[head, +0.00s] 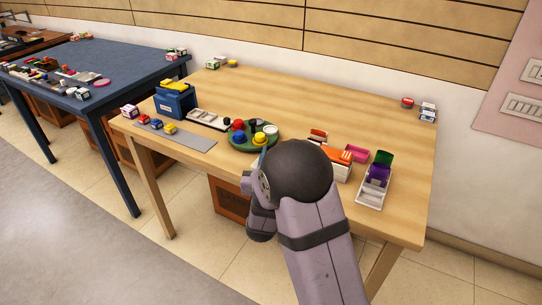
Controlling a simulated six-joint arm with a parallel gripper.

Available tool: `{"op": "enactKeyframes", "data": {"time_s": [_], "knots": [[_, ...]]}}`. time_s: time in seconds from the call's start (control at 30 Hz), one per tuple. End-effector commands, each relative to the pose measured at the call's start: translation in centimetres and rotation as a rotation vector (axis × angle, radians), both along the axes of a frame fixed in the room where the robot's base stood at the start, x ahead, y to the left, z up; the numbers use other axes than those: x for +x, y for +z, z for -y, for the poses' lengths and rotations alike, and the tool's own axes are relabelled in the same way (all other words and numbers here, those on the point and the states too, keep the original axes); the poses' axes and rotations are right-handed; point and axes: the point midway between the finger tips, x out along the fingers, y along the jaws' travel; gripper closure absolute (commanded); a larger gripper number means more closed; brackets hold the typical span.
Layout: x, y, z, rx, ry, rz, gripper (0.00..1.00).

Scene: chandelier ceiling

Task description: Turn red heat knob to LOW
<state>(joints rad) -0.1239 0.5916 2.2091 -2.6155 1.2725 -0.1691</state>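A round green board (232,144) lies near the middle of the wooden table. Several small coloured round pieces stand on it: a red one (238,126) at its left, with black, blue, yellow and white ones around. The red piece may be the heat knob, but it is too small to tell, and no LOW mark can be read. My arm reaches in from the bottom right. My gripper (262,159) is mostly hidden behind my dark arm joint, just in front of the board's near right edge. Its fingers cannot be made out.
A blue box (175,102) and a grey mat (190,138) with small boxes are on the left. An orange and white item (337,158) and a white tray (371,192) with coloured compartments are on the right. The table's back is mostly clear. A blue table (120,62) stands left.

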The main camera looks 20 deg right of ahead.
Motion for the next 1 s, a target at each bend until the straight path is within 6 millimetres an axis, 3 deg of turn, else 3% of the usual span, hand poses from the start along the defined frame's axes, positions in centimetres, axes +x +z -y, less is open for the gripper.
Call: {"op": "enactKeyframes", "data": {"time_s": [0.17,0.2,0.23,0.67,1.0], "knots": [[0.0,0.1,0.0,0.000,-0.001,0.001,0.99],[0.0,0.1,0.0,0.000,-0.001,0.001,0.72],[0.0,0.1,0.0,-0.001,-0.001,0.002,0.69],[-0.6,0.0,-0.3,0.000,0.001,0.000,0.69],[-4.5,0.0,-1.9,0.001,0.003,0.001,0.69]]}}
